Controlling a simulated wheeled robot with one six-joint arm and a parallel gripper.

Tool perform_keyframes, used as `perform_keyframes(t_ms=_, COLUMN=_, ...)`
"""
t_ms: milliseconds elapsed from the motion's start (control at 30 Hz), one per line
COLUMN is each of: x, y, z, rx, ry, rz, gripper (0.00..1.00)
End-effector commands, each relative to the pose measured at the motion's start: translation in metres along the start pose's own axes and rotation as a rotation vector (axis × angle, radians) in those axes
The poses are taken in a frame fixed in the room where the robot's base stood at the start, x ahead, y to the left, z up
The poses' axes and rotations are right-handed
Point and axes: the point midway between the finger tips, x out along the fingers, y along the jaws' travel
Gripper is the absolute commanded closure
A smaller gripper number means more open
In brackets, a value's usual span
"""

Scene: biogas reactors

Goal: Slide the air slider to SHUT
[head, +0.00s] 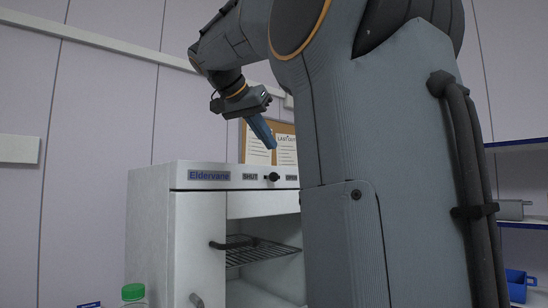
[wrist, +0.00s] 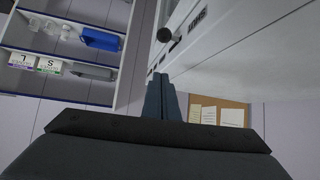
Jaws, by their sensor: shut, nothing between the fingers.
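The air slider's black knob (head: 273,177) sits on the white front panel of the Eldervane cabinet (head: 180,230), between the SHUT label (head: 250,177) on its left and a partly hidden label (head: 291,178) on its right. In the wrist view the dark round knob (wrist: 164,34) stands out from the panel, beside a dark slot. My gripper (head: 272,146) is shut and empty, its blue fingers pointing down above the cabinet's top, apart from the knob. In the wrist view the fingertips (wrist: 160,78) are together, below the knob in the picture.
The cabinet's lower compartment is open, with a wire rack (head: 262,253) inside. A corkboard (head: 285,148) with papers hangs behind the gripper. A green-capped bottle (head: 133,293) stands at lower left. Shelves with a blue bin (head: 518,286) are at right.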

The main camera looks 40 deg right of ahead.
Motion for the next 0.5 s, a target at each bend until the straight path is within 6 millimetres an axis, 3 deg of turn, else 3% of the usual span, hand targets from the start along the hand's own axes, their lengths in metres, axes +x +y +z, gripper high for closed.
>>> perform_keyframes(t_ms=200, x=-0.025, y=-0.001, z=0.000, rx=-0.001, ry=0.000, rz=-0.003, gripper=1.00)
perform_keyframes(t_ms=500, x=-0.029, y=0.000, z=0.000, rx=0.000, ry=-0.001, rz=0.000, gripper=1.00)
